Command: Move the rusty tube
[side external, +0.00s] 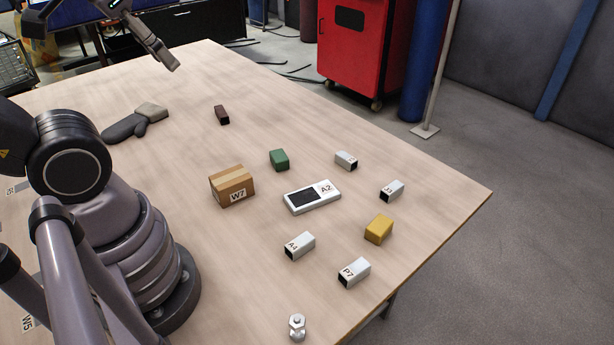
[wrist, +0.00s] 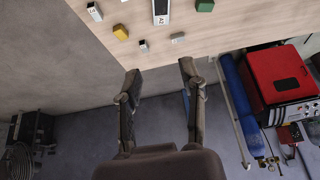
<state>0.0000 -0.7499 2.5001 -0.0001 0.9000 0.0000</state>
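The rusty tube (side external: 222,114) is a short dark brown piece. It lies on the table in the upper middle of the side view, apart from the other parts, and is not seen in the wrist view. My gripper (wrist: 158,72) is open in the wrist view, its two fingers wide apart with nothing between them. In the side view one of its fingers shows at the top left, above and left of the tube, and the rest is cut off by the frame edge.
Grey gloves (side external: 135,122) lie left of the tube. A cardboard box (side external: 232,185), green block (side external: 279,159), yellow block (side external: 379,228), A2 device (side external: 312,197) and several galvanized tubes (side external: 354,272) lie nearer. A bolt (side external: 297,327) stands at the front. Table right of the tube is clear.

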